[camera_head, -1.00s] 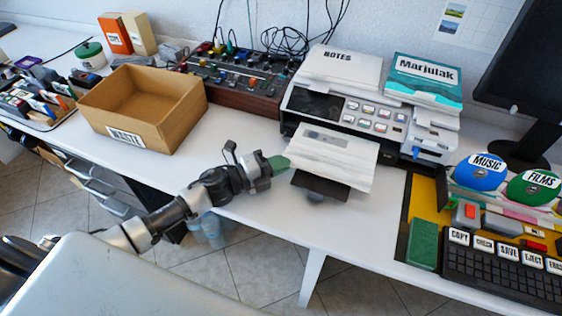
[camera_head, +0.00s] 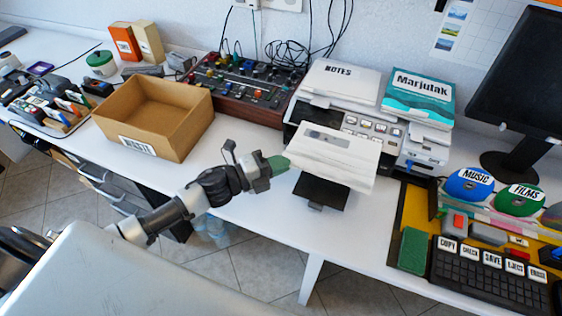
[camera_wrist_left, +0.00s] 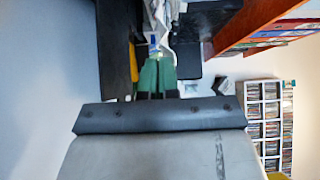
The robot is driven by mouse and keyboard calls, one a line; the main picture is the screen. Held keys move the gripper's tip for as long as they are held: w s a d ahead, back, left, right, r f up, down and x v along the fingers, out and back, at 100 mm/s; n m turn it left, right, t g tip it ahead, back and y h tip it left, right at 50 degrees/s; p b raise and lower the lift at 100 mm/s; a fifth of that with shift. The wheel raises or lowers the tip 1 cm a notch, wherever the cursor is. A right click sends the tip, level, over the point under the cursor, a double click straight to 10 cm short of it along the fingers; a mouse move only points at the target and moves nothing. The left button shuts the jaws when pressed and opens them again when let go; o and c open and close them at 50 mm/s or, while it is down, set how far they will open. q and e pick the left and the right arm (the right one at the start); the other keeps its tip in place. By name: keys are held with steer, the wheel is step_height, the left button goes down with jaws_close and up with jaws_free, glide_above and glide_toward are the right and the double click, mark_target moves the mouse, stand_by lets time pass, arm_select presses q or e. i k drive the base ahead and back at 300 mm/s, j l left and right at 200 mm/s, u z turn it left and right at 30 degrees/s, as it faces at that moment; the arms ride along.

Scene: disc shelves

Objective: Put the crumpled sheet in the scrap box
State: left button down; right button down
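The crumpled sheet (camera_head: 343,160) is white with a grey printed patch. In the head view it hangs in front of the printer, above its dark tray (camera_head: 322,194), with a gap below. My left gripper (camera_head: 278,163), with green fingertips, is at the sheet's left edge. In the left wrist view the green fingers (camera_wrist_left: 157,77) are close together on the end of the white, creased sheet (camera_wrist_left: 160,25). The scrap box seems to be the open brown box labelled WASTE (camera_head: 180,146), to the left of the gripper; its visible inside looks empty. My right gripper is out of view.
The printer (camera_head: 412,152) stands behind the sheet. A mixer with knobs (camera_head: 235,103) is behind the box. A keyboard (camera_head: 490,278) and a green block (camera_head: 413,250) lie at right. White table (camera_head: 225,152) is clear between box and gripper.

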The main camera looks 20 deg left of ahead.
mark_target(178, 104)
steer(key=u, duration=1.55)
